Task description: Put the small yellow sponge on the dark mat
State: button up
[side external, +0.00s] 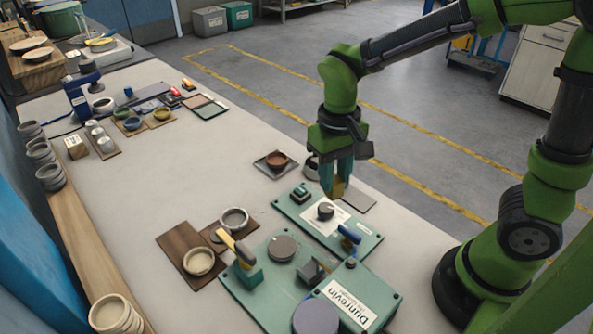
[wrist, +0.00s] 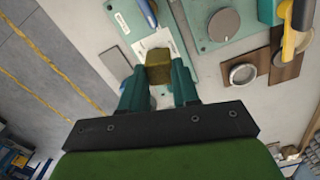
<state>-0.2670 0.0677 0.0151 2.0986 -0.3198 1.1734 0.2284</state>
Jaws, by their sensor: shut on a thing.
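The small yellow sponge (side external: 338,189) is between the teal fingers of my gripper (side external: 336,183), which is shut on it. In the wrist view the sponge (wrist: 159,68) shows as a brownish-yellow block between the fingertips of my gripper (wrist: 158,77). In the side view it appears above the far right part of the green panel with a white label. A flat dark grey mat (side external: 360,201) lies on the table just right of the sponge in the side view, with nothing seen on it. The height of the sponge above the table is hard to tell.
A brown bowl (side external: 277,160) sits on a dark square behind the panel. The green panel (side external: 365,244) carries a knob (side external: 326,211) and a blue-handled lever (side external: 349,234). A yellow-handled part (side external: 236,247) stands nearer. The table's left middle is clear.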

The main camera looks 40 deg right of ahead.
jog(key=d+f, duration=0.3)
jog(key=d, duration=0.9)
jog(key=shift+w+d+f+n, duration=0.1)
jog(key=shift+f+n, duration=0.65)
jog(key=shift+f, duration=1.1)
jog(key=shift+w+d+f+n, duration=0.1)
jog(key=shift+f+n, duration=0.65)
jog(key=shift+f, duration=1.05)
jog(key=shift+f, duration=0.45)
jog(key=o, duration=1.5)
notch_tip(320, 180, up, 7)
